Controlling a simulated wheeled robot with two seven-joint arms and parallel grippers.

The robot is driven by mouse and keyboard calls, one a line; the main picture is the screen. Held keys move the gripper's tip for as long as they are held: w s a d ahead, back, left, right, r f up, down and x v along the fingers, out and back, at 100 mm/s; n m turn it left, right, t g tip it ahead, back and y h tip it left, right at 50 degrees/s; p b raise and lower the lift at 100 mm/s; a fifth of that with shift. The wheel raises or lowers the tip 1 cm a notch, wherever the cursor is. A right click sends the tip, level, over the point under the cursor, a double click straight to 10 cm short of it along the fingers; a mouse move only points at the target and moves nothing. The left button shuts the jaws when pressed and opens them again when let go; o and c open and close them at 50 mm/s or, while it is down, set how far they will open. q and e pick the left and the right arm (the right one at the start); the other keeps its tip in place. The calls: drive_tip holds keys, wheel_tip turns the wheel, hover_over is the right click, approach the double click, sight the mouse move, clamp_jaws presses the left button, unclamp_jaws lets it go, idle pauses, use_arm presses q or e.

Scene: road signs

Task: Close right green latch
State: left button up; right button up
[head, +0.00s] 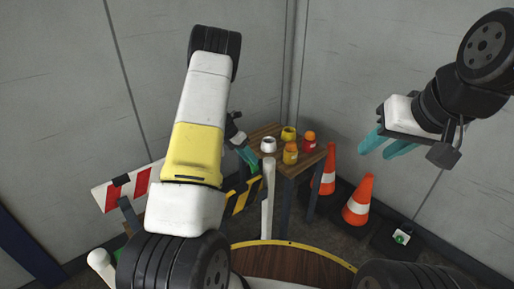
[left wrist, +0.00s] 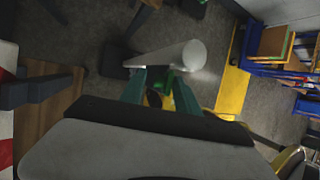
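In the head view my left gripper (head: 247,158) is partly hidden behind my left arm, near the white post (head: 267,195) and a black-and-yellow striped board (head: 243,195). The latch is hidden there. My right gripper (head: 386,146) is raised at the right, open and empty.
A small white box with a green top (head: 401,237) is near the floor at right. A red-and-white barrier (head: 128,188) stands left. Grey walls close the corner.

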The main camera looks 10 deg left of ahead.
use_arm(q)
clamp_jaws()
drive_tip(key=shift+a, duration=0.1)
idle(0.3)
